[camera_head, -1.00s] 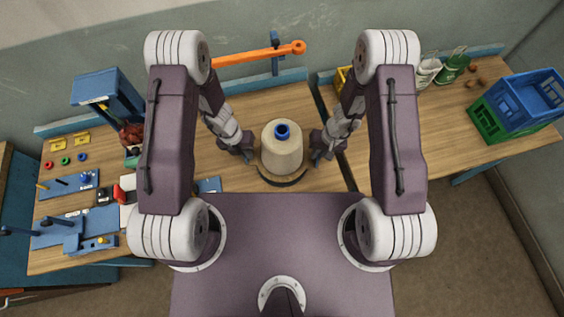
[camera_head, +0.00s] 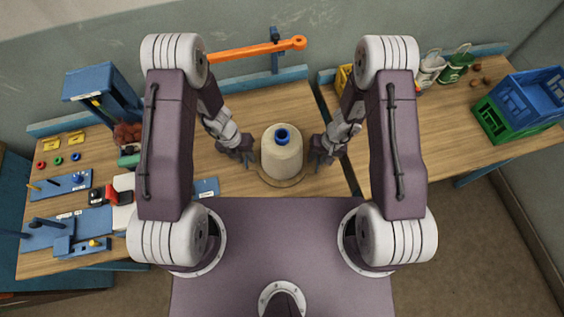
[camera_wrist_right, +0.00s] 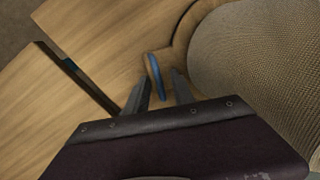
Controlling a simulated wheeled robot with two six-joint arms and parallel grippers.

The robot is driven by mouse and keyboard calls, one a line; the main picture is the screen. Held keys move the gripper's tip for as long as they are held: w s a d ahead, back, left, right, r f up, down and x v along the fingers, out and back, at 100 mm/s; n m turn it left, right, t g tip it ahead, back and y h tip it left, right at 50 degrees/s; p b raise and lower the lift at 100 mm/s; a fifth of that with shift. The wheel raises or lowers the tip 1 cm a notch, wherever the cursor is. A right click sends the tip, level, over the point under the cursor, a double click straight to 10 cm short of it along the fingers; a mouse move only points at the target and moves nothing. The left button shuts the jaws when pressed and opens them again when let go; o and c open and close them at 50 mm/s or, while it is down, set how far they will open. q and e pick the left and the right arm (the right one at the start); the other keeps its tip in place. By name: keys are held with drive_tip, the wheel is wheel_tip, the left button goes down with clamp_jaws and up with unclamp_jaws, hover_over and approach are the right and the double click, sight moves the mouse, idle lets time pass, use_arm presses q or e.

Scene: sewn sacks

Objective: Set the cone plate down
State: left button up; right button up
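The cone plate (camera_head: 263,177) is a round wooden plate that appears to lie flat on the table. A large beige cone (camera_head: 282,160) with a blue top stands upright on it. My left gripper (camera_head: 248,158) is at the plate's left side, with its fingers spread and apart from the cone. My right gripper (camera_head: 318,161) is at the right side. The woven cone side (camera_wrist_right: 260,60) fills the right of that view.
A seam (camera_head: 337,140) divides the table right of the plate. Blue fixtures (camera_head: 85,222) and small parts crowd the left. Green and blue crates (camera_head: 505,120) stand at far right. An orange bar (camera_head: 255,50) stretches behind the plate. Bare wood surrounds the plate.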

drive_tip(key=shift+w+r, duration=0.1)
drive_tip(key=shift+r, duration=0.35)
use_arm(q)
wheel_tip(320, 180, up, 11)
drive_tip(key=a, duration=0.2)
use_arm(e)
wheel_tip(320, 180, up, 11)
drive_tip(key=d, duration=0.2)
drive_tip(key=shift+s+d, duration=0.15)
drive_tip(key=shift+s, duration=0.05)
use_arm(q)
drive_tip(key=shift+a+f, duration=0.1)
drive_tip(key=shift+f, duration=0.1)
use_arm(e)
drive_tip(key=shift+f, duration=0.1)
